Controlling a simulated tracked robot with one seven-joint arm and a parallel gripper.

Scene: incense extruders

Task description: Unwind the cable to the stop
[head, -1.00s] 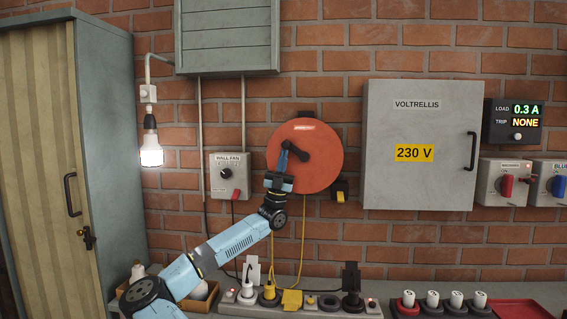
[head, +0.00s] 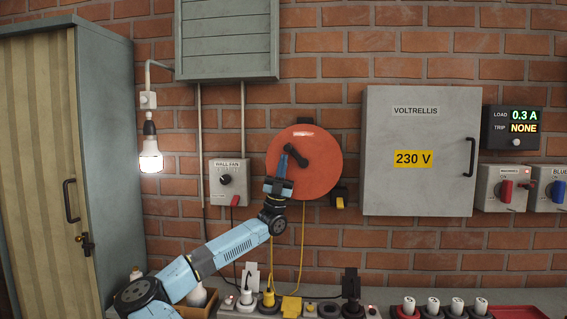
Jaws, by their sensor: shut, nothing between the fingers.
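The orange round cable reel (head: 322,170) is mounted on the brick wall, with a dark crank handle (head: 299,158) on its face. A yellow cable (head: 302,245) hangs from the reel area down to the power strip (head: 234,306). My gripper (head: 283,158) is in front of the left part of the reel, pointing up, with its tips beside the left end of the crank. The jaws are shut with nothing between them. Whether they touch the crank I cannot tell. My gripper hides the lower left of the reel. A small black and yellow piece (head: 340,201) sits at its lower right.
A wall fan switch box (head: 230,183) is close left of my gripper. A lit bulb (head: 151,160) hangs further left by a cabinet (head: 105,150). A grey 230 V cabinet (head: 420,185) is to the right. Several plugs (head: 268,300) stand along the bench.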

